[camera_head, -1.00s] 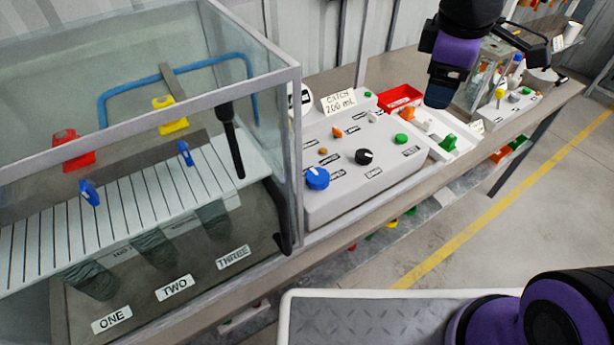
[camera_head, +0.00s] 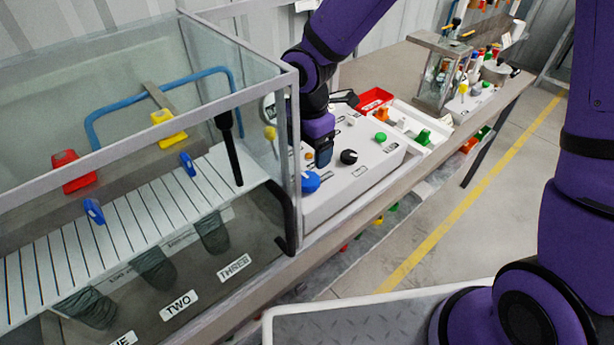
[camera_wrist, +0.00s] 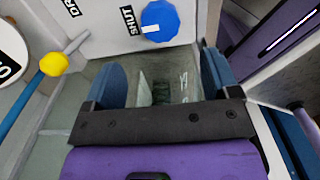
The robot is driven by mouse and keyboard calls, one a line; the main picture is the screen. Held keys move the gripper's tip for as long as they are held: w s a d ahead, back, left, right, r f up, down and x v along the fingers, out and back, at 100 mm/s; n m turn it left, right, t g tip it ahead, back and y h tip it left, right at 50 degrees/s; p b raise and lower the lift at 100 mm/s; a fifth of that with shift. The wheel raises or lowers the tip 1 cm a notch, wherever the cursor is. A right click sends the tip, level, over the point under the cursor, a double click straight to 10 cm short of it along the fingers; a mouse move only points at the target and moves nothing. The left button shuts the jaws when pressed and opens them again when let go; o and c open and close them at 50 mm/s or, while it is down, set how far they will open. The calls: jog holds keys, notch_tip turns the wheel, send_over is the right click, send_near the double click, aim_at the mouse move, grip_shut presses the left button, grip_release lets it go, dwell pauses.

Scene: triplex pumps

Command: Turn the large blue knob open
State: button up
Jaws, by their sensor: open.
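The large blue knob (camera_head: 310,182) is at the near left corner of the pale control box (camera_head: 345,190), beside the glass tank. In the wrist view the blue knob (camera_wrist: 160,20) is at the top centre, with a white pointer mark and an upside-down SHUT label (camera_wrist: 131,20) to its left. My gripper (camera_head: 323,158) is over the box, just beyond the knob in the head view. In the wrist view my gripper (camera_wrist: 163,80) shows two blue-grey fingers spread wide with nothing between them. The knob lies past the fingertips, apart from them.
The glass tank (camera_head: 290,75) has a wall close left of the knob. A black knob (camera_head: 349,157) and a green knob (camera_head: 380,136) are to the right. A yellow-tipped rod (camera_wrist: 53,64) is at the wrist view's left. A red tray (camera_head: 375,101) stands behind.

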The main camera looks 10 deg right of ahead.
aim_at(309, 179)
notch_tip(309, 179, down, 9)
jog(key=shift+r, duration=0.1)
dwell(0.3)
jog(key=c, duration=0.9)
